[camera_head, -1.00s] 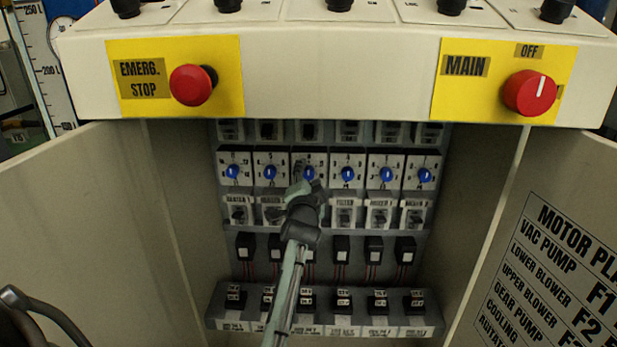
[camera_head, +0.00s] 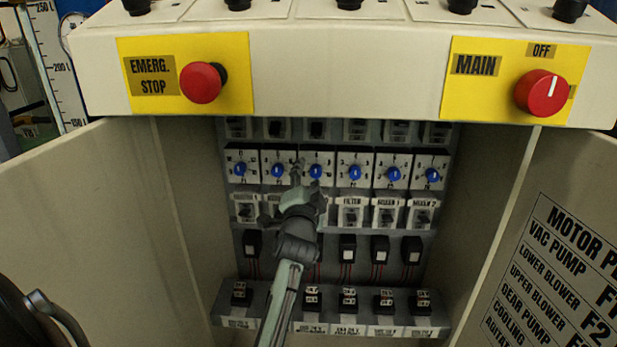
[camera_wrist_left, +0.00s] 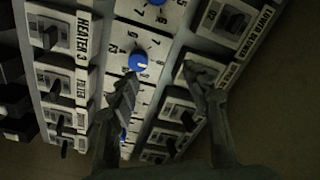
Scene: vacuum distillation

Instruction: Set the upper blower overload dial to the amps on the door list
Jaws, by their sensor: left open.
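A row of blue overload dials runs across the cabinet's panel, each on a white numbered plate. The third dial from the left (camera_head: 316,172) is uncovered just right of my left gripper (camera_head: 297,182); the second dial (camera_head: 278,170) is just left of it. I cannot read which one is the upper blower's. In the left wrist view my left gripper (camera_wrist_left: 162,76) is open and empty, with one fingertip close in front of a blue dial (camera_wrist_left: 138,62); I cannot tell if they touch. The door list (camera_head: 562,275) shows "UPPER BLOWER", but its amps are outside the picture. My right gripper is not in view.
The overhanging console has a red emergency stop button (camera_head: 202,82) and a red main switch (camera_head: 542,93). The open left door (camera_head: 90,210) and the list's door flank the cabinet. Labelled switches (camera_head: 354,212) sit below the dials, with more blocks lower down.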

